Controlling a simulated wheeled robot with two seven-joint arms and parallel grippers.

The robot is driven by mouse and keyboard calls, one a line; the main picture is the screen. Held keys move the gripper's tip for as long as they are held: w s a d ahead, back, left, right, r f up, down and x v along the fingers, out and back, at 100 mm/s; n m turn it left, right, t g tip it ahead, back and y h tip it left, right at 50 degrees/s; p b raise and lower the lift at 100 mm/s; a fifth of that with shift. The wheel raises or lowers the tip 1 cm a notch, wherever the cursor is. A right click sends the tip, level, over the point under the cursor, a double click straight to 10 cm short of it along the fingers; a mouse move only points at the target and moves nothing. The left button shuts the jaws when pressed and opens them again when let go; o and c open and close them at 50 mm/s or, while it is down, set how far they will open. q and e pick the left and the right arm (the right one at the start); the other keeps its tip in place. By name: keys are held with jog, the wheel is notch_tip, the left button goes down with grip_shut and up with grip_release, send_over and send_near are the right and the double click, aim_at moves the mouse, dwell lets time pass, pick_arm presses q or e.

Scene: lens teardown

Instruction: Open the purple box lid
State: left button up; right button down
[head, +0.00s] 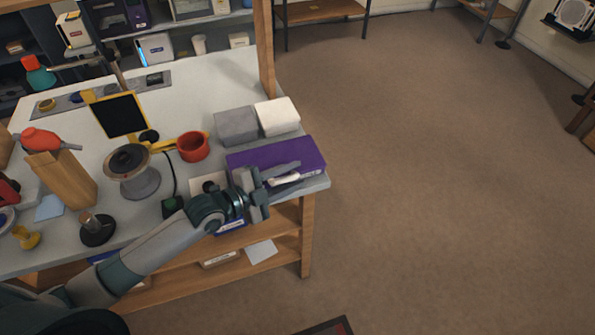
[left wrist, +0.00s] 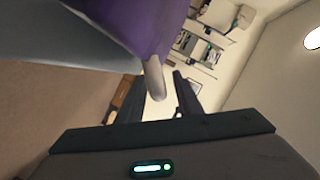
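The purple box (head: 290,150) lies at the right front corner of the workbench, its lid looking closed. A pale tab (head: 286,180) sticks out at its front side. My left gripper (head: 292,172) is at the front of the box with its fingers apart. In the left wrist view the purple box (left wrist: 145,22) fills the top, and the pale tab (left wrist: 154,78) reaches between the two open fingers (left wrist: 157,92). I see gaps on both sides of the tab. My right gripper is not in view.
A grey block (head: 236,127) and a white block (head: 277,116) sit just behind the box. A red cup (head: 193,147) and a spool-like stand (head: 135,175) are to its left. A wooden post (head: 265,50) rises behind. The floor on the right is clear.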

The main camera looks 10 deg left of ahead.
pick_arm(q)
jog(key=shift+x, duration=1)
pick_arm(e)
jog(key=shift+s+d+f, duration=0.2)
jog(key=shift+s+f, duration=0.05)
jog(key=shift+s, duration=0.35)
pick_arm(q)
jog(key=shift+c, duration=0.5)
grip_shut()
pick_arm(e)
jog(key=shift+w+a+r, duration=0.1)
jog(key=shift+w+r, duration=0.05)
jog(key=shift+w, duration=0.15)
pick_arm(q)
jog(key=shift+r, duration=0.1)
